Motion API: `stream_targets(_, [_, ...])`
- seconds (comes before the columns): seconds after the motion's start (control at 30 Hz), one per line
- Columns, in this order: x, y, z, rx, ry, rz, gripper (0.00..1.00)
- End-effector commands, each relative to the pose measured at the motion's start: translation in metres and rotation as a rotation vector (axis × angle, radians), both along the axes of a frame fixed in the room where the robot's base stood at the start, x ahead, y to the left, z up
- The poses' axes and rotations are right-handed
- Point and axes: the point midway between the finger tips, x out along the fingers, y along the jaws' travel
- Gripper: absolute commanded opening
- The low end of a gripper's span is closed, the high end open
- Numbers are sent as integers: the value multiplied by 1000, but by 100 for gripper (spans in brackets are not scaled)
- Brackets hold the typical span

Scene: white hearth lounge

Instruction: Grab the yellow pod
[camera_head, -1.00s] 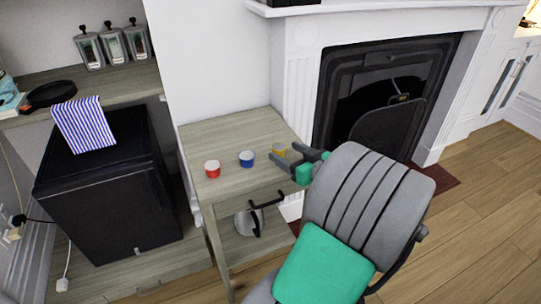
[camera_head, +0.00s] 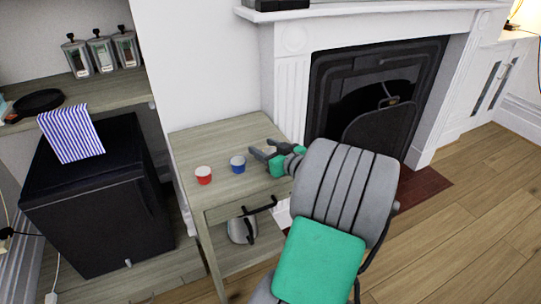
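My gripper (camera_head: 261,147) is over the right part of the small wooden table (camera_head: 205,137), reaching in from the right. Its two dark fingers are apart and point left. The yellow pod does not show now; the gripper covers the spot where it stood, so I cannot tell whether it is between the fingers. A blue pod (camera_head: 238,164) stands just left of the fingers, apart from them. A red pod (camera_head: 203,175) stands further left on the tabletop.
A black mini fridge (camera_head: 95,205) with a striped cloth (camera_head: 70,134) stands left of the table. A white fireplace (camera_head: 292,95) is behind and right. A kettle (camera_head: 241,230) sits on the table's lower shelf. The tabletop's back left is clear.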

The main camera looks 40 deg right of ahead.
Motion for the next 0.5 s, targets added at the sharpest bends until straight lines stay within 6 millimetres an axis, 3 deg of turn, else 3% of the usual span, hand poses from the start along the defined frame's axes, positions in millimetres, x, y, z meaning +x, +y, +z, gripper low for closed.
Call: stream_targets(0.5, [0,1,0,0,0,1,8])
